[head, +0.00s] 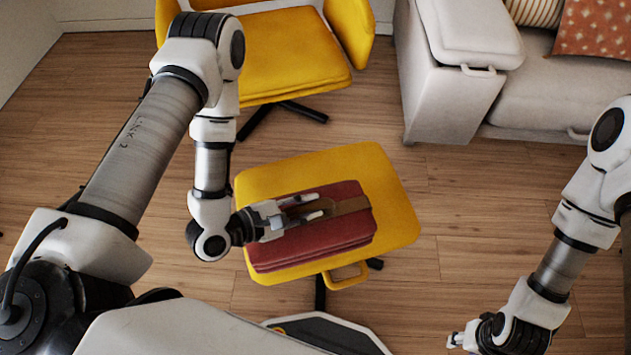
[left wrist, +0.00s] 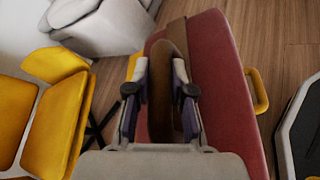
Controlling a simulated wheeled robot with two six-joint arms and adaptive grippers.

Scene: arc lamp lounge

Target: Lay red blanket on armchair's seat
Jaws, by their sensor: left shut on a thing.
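The red blanket (head: 310,245) is a folded bundle with a brown strap (head: 345,206) around it. It is over the yellow footstool (head: 395,190); I cannot tell whether it rests on it or hangs slightly above. My left gripper (head: 305,210) is shut on the strap on top of the blanket. In the left wrist view the brown strap stands between the fingers (left wrist: 162,105), with the red blanket (left wrist: 225,80) around it. The yellow armchair (head: 295,50) stands behind the footstool, its seat bare. My right gripper (head: 460,341) is at the bottom right, small and apart from everything.
A light grey sofa (head: 550,85) with cushions (head: 595,28) stands at the back right. A dark, white-edged part (head: 325,332) lies at the bottom centre. The footstool has a yellow side handle (head: 345,279). Wooden floor is clear between footstool and sofa.

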